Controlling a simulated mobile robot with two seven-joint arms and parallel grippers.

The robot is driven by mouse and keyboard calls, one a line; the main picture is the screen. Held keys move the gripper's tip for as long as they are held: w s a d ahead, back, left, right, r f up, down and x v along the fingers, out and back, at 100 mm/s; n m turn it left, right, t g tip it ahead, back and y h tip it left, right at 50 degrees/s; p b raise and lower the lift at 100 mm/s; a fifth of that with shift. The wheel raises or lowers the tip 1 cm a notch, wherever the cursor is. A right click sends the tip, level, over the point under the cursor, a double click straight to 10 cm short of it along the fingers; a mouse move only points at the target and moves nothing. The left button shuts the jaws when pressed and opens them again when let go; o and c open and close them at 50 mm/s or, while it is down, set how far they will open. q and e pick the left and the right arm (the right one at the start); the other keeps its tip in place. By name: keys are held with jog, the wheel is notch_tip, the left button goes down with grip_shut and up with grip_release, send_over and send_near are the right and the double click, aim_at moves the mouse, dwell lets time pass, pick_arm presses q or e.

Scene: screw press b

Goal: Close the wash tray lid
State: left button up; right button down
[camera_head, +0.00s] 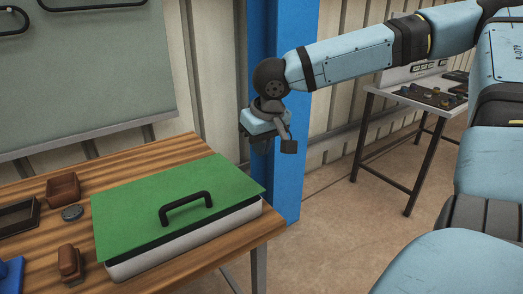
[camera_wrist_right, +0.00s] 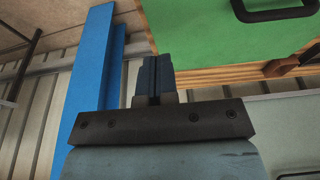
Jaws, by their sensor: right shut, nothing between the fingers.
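The wash tray (camera_head: 185,246) is a low white box on the wooden table. Its green lid (camera_head: 140,205), with a black bar handle (camera_head: 186,203), lies over it, nearly flat. A dark band shows between the lid's near edge and the white side; I cannot tell whether it is a gap. The lid also shows in the right wrist view (camera_wrist_right: 220,35). My right gripper (camera_head: 262,143) is shut and empty, beyond the tray's right end and apart from the lid; its closed fingers show in the wrist view (camera_wrist_right: 156,65). My left gripper is not in view.
Brown blocks (camera_head: 63,187) (camera_head: 69,263), a round grey piece (camera_head: 72,212) and a dark frame (camera_head: 18,216) are left of the tray. A blue post (camera_head: 290,185) stands close behind my right gripper. A grey panel (camera_head: 90,70) rises behind the table.

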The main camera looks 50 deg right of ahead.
aim_at(256, 192)
jog(key=b+x, duration=0.1)
jog(key=x, duration=0.2)
jog(key=b+x, duration=0.1)
jog(key=x, duration=0.3)
jog(key=s+x, duration=0.1)
jog(key=x, duration=0.3)
jog(key=shift+f+b, duration=0.25)
jog(key=shift+b, duration=0.15)
jog(key=shift+f, duration=0.4)
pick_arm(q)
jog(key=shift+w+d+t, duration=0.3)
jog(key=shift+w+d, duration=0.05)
pick_arm(e)
jog(key=shift+a, duration=0.1)
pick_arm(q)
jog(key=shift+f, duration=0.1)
pick_arm(e)
jog(key=shift+f+b, duration=0.25)
jog(key=shift+b, duration=0.05)
notch_tip(256, 192, down, 3)
jog(key=shift+s+r+b, duration=0.2)
jog(key=shift+b, duration=0.7)
jog(key=shift+f, duration=0.3)
jog(key=shift+s+r, duration=0.15)
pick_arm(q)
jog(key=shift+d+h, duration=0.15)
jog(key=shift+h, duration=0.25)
